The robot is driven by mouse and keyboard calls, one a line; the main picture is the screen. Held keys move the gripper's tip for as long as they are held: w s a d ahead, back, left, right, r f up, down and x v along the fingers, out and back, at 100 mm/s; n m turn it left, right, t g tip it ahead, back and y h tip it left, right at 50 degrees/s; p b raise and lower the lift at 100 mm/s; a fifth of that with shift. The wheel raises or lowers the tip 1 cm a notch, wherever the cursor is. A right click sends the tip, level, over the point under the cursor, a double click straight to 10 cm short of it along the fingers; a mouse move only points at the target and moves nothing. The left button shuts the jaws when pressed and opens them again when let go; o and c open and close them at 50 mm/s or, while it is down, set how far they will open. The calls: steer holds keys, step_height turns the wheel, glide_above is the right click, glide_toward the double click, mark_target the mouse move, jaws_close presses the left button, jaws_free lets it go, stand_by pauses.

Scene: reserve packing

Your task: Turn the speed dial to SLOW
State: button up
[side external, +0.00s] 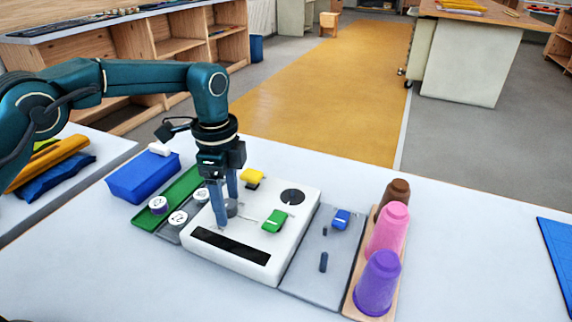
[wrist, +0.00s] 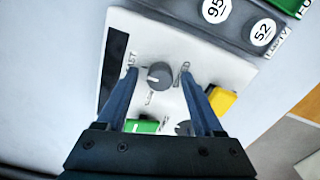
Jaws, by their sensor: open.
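The speed dial (wrist: 159,75) is a dark grey round knob on a white machine box (side external: 252,262). In the wrist view it sits between the two blue fingertips of my gripper (wrist: 158,72), with a gap on each side.
The box also carries a green switch (side external: 274,221), a yellow block (side external: 252,176) and a black disc (side external: 292,196). White numbered discs (side external: 178,218) lie left, near a blue box (side external: 143,177). Pink (side external: 386,228), purple (side external: 377,283) and brown cups (side external: 395,193) stand right.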

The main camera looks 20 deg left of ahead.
jaws_close()
steer(key=shift+n, duration=0.4)
steer(key=n, duration=0.3)
steer(key=shift+n, duration=0.4)
steer(key=n, duration=0.4)
steer(key=shift+d, duration=0.1)
steer(key=n, duration=0.9)
steer(key=shift+w+n, duration=0.1)
steer(key=shift+n, duration=0.2)
